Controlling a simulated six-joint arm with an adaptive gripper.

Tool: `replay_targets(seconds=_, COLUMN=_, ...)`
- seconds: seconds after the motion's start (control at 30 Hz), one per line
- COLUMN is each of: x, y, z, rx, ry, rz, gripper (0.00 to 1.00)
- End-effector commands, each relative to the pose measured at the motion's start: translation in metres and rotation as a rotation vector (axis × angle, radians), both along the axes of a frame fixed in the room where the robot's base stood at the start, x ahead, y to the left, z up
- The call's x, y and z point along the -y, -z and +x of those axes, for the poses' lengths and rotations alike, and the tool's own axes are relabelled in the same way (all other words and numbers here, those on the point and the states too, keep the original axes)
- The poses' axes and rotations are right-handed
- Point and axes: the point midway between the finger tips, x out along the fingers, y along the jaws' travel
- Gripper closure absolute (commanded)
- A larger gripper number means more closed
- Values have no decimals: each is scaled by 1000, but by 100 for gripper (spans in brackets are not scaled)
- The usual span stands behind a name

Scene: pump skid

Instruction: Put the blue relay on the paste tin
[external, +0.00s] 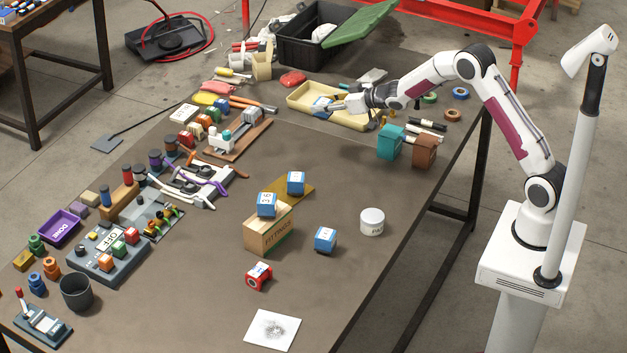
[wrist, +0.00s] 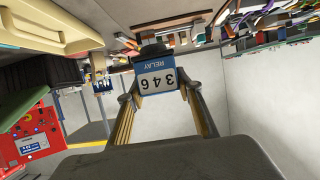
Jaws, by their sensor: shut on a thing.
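My gripper (external: 334,105) is shut on a blue relay (external: 321,106) at the back of the table, over or beside the cream tray (external: 349,121). In the wrist view, the relay (wrist: 157,76) sits between the two fingertips, its white label reading RELAY 346, upside down in the picture. I cannot tell from the external view how high it is above the tray. The paste tin (external: 372,222), a short white cylinder with partly visible lettering, stands upright on the right side of the table. Nothing is on its lid.
Blue labelled blocks stand on the fittings box (external: 267,204), on a yellow plate (external: 296,183) and on the bare table (external: 325,239). The table around the tin is clear.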

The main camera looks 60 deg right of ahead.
Motion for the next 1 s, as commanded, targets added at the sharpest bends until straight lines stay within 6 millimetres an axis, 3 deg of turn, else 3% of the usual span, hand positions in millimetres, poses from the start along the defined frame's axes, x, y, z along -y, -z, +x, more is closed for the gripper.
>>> replay_targets(seconds=0.27, x=-30, y=-21, z=-21, rx=2, ry=-115, rz=-1, gripper=90)
replay_targets(seconds=0.57, x=-79, y=-34, z=-54, rx=1, ry=-298, rz=0, gripper=90)
replay_targets(seconds=0.77, x=-123, y=-38, z=-90, rx=-1, ry=-463, rz=1, gripper=90)
replay_targets(seconds=1.0, x=-180, y=-35, z=-149, rx=-2, ry=-694, rz=2, gripper=90)
